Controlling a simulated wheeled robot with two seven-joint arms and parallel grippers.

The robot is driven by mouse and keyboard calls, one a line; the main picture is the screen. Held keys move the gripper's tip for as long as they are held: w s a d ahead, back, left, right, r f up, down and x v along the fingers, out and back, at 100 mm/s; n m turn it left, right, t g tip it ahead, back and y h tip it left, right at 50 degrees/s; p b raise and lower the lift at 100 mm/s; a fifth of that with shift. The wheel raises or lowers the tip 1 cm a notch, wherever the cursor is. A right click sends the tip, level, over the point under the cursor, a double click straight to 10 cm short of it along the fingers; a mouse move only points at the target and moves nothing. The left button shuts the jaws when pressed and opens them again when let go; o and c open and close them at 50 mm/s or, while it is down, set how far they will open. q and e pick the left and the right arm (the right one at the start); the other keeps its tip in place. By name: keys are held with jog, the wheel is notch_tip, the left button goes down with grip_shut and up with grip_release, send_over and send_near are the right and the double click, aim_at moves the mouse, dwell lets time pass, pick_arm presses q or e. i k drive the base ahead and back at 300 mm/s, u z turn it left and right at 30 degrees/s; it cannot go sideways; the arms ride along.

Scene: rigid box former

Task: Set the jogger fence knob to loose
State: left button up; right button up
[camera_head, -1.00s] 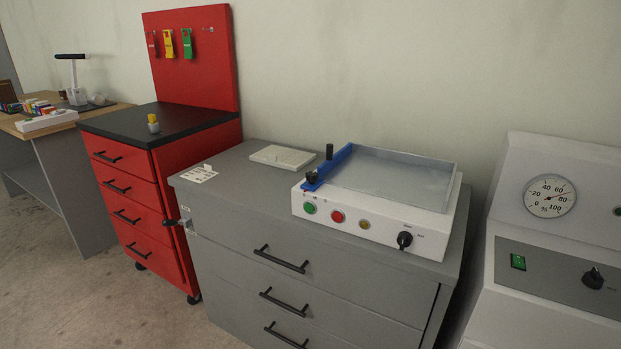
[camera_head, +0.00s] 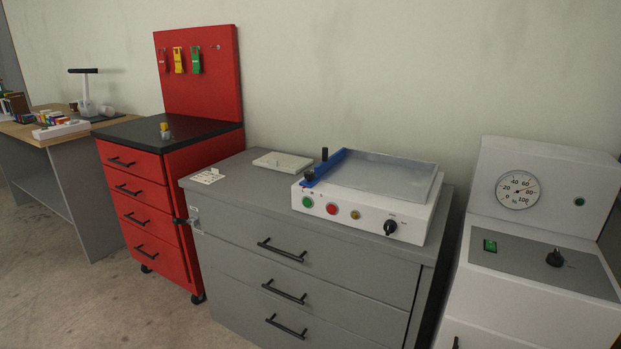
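The jogger (camera_head: 350,212) is a white box with a grey tray (camera_head: 385,174) on top, standing on a grey drawer cabinet in the camera_head view. A blue fence (camera_head: 327,167) runs along the tray's left edge. One black knob (camera_head: 309,175) sits at the fence's near end and another black upright knob (camera_head: 324,154) near its far end. I cannot tell which is the fence knob or its setting. Neither of my grippers is in view.
The grey cabinet (camera_head: 229,216) has a vise-like handle at its left side and a pale block (camera_head: 282,162) on top. A red tool cabinet (camera_head: 143,209) stands left. A white machine with a gauge (camera_head: 518,189) stands right. Floor (camera_head: 90,300) is clear at front left.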

aim_at(309, 176)
jog(key=z, duration=1.05)
jog(key=i, duration=0.55)
jog(key=u, duration=0.7)
